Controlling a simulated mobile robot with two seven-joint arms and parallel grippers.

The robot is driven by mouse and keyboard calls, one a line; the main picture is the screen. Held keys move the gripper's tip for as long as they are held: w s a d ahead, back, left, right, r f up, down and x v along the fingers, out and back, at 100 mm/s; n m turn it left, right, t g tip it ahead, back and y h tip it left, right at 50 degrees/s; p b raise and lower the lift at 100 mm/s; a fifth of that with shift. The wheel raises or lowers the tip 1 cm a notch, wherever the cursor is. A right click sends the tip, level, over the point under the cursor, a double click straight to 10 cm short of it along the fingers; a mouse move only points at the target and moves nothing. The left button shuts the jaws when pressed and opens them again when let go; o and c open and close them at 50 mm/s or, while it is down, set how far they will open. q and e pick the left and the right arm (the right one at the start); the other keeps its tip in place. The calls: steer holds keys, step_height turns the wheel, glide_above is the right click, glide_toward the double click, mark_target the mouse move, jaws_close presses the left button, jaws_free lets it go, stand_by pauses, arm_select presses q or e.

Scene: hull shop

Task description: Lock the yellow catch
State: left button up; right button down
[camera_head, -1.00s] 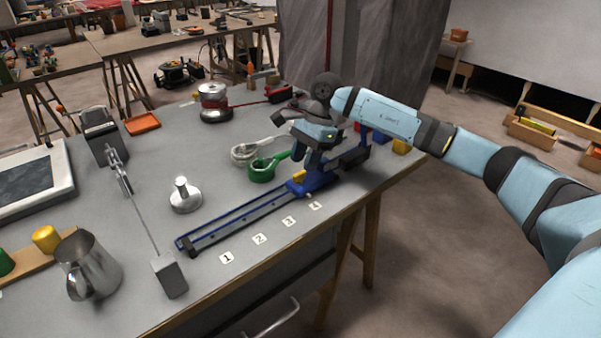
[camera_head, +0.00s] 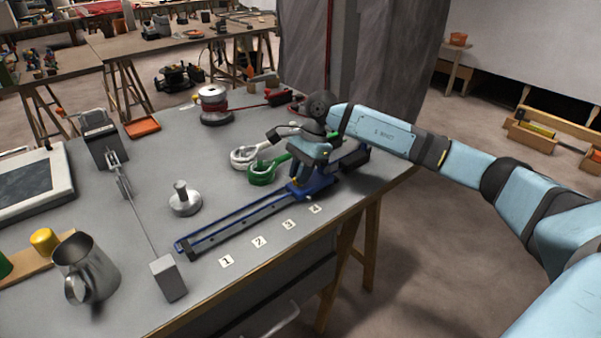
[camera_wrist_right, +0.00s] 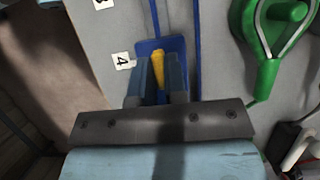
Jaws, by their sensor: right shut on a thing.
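The yellow catch (camera_wrist_right: 158,68) sits on the blue carriage (camera_wrist_right: 176,45) of the rail, close to the tile marked 4. My right gripper (camera_wrist_right: 158,82) is shut on the yellow catch, with one finger on either side of it in the right wrist view. In the head view the right gripper (camera_head: 303,184) reaches down onto the carriage at the right part of the blue rail (camera_head: 235,220), and it hides the catch there. My left gripper is not in view.
A green clamp-like tool (camera_head: 263,172) and a white one (camera_head: 244,157) lie just behind the rail. Number tiles, such as tile 4 (camera_head: 315,209), line its front. A metal knob on a disc (camera_head: 185,201) and a steel jug (camera_head: 86,268) stand to the left.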

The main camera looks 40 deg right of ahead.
steer(key=m+t, duration=0.2)
steer(key=m, duration=0.2)
steer(key=shift+s+m, duration=0.1)
steer(key=shift+m, duration=0.3)
steer(key=m+t+h+p, duration=0.1)
steer(key=m, duration=0.3)
steer(key=m+h, duration=0.1)
steer(key=m, duration=0.2)
steer(key=m+t+h, duration=0.1)
steer(key=m, duration=0.1)
steer(key=shift+a+m+t, duration=0.1)
steer(key=shift+m+t, duration=0.2)
steer(key=shift+m, duration=0.1)
arm_select(q)
steer(key=shift+b, duration=0.35)
arm_select(e)
steer(key=shift+m+h, duration=0.6)
steer(key=shift+m, duration=0.9)
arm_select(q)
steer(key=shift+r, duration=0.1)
arm_select(e)
steer(key=shift+m, duration=0.3)
steer(key=c, duration=1.2)
jaws_free()
steer(key=shift+o, duration=0.2)
steer(key=shift+s, duration=0.1)
